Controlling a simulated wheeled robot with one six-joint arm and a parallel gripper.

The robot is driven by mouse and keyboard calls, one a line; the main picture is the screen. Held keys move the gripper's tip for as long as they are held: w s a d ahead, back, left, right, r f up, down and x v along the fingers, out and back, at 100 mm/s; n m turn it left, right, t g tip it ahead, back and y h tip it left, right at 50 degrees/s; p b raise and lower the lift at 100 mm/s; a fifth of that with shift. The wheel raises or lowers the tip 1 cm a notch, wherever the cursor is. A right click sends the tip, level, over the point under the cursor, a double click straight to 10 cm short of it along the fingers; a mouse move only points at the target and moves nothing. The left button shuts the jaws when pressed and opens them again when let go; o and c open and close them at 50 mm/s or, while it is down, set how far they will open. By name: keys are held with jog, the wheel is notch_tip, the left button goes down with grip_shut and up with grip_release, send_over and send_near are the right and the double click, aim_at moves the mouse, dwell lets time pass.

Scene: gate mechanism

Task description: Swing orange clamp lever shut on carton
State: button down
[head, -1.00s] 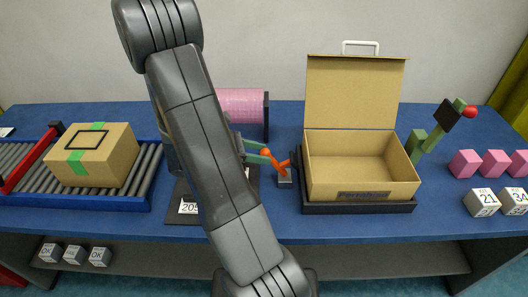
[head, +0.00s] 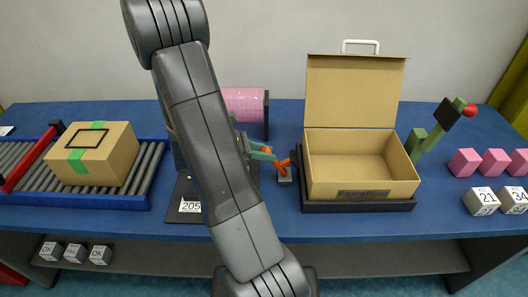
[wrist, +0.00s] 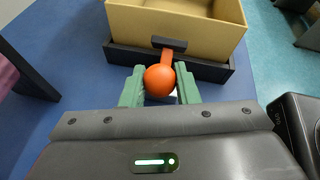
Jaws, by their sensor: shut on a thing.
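The orange clamp lever (head: 282,163) stands on a small grey base at the left side of the open carton (head: 362,165). In the wrist view its round orange knob (wrist: 160,80) sits between the green fingers of my gripper (wrist: 160,88), which is shut on it. The lever's arm runs from the knob toward a dark block at the carton tray's edge. In the head view my gripper (head: 262,152) shows its green fingertips at the lever; my arm hides the rest. The carton lies in a black tray (head: 360,207) with its lid raised.
A taped box (head: 93,155) stands on the roller conveyor (head: 150,165) at left. A pink roll (head: 243,104) is behind my arm. At right are a lever with a red ball (head: 469,111), pink blocks (head: 465,161) and numbered cubes (head: 482,201).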

aim_at(293, 154)
jog(key=shift+d+r+y+p, duration=0.45)
jog(key=shift+d+r+y, duration=0.1)
jog(key=shift+y, duration=0.05)
jog(key=shift+d+r+y+p, duration=0.25)
jog(key=shift+d+y+p, duration=0.05)
jog(key=shift+d+y, duration=0.25)
jog(key=shift+d+r+y+p, duration=0.2)
jog(key=shift+d+y+p, duration=0.15)
jog(key=shift+y, duration=0.2)
jog(key=shift+d+r+m+y+p, duration=0.15)
jog(key=shift+d+y+p, duration=0.15)
jog(key=shift+d+y, duration=0.2)
jog(key=shift+d+r+m+y+p, duration=0.15)
jog(key=shift+d+y+p, duration=0.1)
jog(key=shift+d+y, duration=0.2)
jog(key=shift+d+f+y+p, duration=0.15)
jog(key=shift+d+y+p, duration=0.3)
jog(key=shift+d+y, duration=0.3)
jog(key=c, duration=1.1)
grip_release()
